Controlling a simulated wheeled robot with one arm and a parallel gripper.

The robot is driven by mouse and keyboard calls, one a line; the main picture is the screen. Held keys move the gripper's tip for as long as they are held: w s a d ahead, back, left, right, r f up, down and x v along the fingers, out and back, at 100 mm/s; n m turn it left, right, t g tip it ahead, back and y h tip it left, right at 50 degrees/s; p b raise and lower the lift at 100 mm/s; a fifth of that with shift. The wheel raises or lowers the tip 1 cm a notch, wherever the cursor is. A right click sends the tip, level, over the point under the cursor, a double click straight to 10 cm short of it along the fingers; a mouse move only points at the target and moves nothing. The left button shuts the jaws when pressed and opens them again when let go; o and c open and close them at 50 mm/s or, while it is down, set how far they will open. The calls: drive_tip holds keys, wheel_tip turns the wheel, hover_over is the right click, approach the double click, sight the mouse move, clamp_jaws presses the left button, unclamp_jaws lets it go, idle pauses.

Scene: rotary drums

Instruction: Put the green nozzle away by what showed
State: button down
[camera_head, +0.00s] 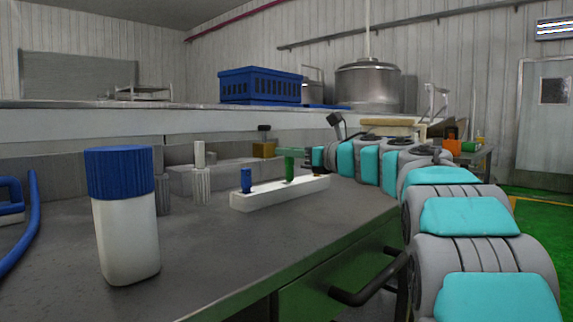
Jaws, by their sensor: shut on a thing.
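The green nozzle (290,166) stands upright at a white rack block (262,198) on the grey worktop. It has a wide green top and a narrower stem; its lower end meets the block, and I cannot tell how deep it sits. My gripper (308,157) comes in from the right and is shut on the green nozzle near its top; the fingertips are small and partly hidden. A blue nozzle (246,181) stands in the same block, to the left. A dark spot shows at the block's right end, below my gripper.
A white bottle with a blue cap (124,213) stands at the front left. Grey ribbed cylinders (201,186), one with a white top, stand behind it. A yellow-brown block (264,150) with a black knob is behind the rack. A blue hose (27,225) lies far left.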

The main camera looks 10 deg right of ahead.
sight(287, 165)
drive_tip(key=shift+w+a+f, duration=0.1)
drive_tip(key=shift+w+f, duration=0.7)
drive_tip(key=shift+f, duration=0.15)
drive_tip(key=shift+w+f, duration=0.75)
drive_tip(key=shift+f, duration=0.2)
drive_tip(key=shift+f+b, duration=0.25)
drive_tip(key=shift+b, duration=0.2)
drive_tip(key=c, duration=0.7)
unclamp_jaws()
drive_tip(key=shift+r, duration=0.1)
drive_tip(key=shift+r+p, duration=0.15)
drive_tip(key=shift+p, duration=0.15)
drive_tip(key=shift+s, duration=0.1)
drive_tip(key=b+v, duration=0.1)
drive_tip(key=v, duration=1)
drive_tip(key=shift+s+d, duration=0.25)
drive_tip(key=shift+s, duration=0.05)
